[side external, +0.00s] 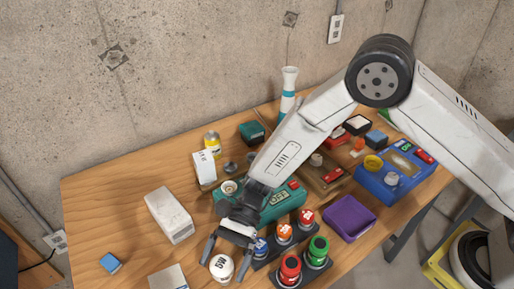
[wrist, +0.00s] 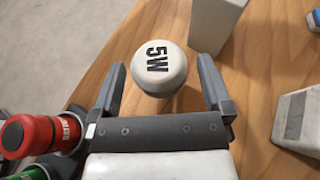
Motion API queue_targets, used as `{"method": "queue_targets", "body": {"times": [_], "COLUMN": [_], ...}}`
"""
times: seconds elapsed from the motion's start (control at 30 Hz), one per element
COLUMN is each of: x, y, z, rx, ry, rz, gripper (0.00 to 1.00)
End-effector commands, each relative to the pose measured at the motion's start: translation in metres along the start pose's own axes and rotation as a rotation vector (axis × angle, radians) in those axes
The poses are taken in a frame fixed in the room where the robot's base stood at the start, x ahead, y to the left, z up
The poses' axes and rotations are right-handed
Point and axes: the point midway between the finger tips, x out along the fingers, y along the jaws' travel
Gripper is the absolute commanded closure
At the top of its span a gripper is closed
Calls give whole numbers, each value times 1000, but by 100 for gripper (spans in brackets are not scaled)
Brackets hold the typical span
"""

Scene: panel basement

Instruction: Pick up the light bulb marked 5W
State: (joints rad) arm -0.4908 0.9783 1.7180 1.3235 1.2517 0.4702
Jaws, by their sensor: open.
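The light bulb marked 5W (side external: 221,267) is white with a rounded top and black lettering. It stands on the wooden table near the front edge in the side external view. In the wrist view the bulb (wrist: 158,66) sits between and just ahead of the fingertips, its lettering turned sideways. My gripper (side external: 228,262) is open, with its two dark fingers spread on either side of the bulb. It also shows in the wrist view (wrist: 161,76), with a visible gap between each finger and the bulb. The bulb's lower part is mostly hidden under its top.
A dark rack (side external: 267,261) with red, orange, blue and green capped pieces stands close to the right of the bulb. A purple tray (side external: 349,217) is farther right.

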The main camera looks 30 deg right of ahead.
Motion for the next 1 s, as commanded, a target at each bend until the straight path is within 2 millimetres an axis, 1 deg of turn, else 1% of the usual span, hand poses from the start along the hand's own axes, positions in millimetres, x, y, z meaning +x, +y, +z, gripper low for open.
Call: {"method": "queue_targets", "body": {"times": [0.1, 0.2, 0.67, 0.7, 0.77, 0.8, 0.87, 0.9, 0.93, 0.97, 1.0], "x": [9, 12, 11, 11, 11, 11, 11, 11, 11, 11, 11], "y": [0, 0, 0, 0, 0, 0, 0, 0, 0, 0, 0], "z": [0, 0, 0, 0, 0, 0, 0, 0, 0, 0, 0], "rx": [-1, -1, -1, -1, -1, -1, 0, 0, 0, -1, -1], "ry": [0, 0, 0, 0, 0, 0, 0, 0, 0, 0, 0], "rz": [0, 0, -1, -1, -1, -1, -1, -1, -1, -1, -1], "gripper": [0, 0, 0, 13, 32, 44, 64, 76, 86, 92, 92]}}
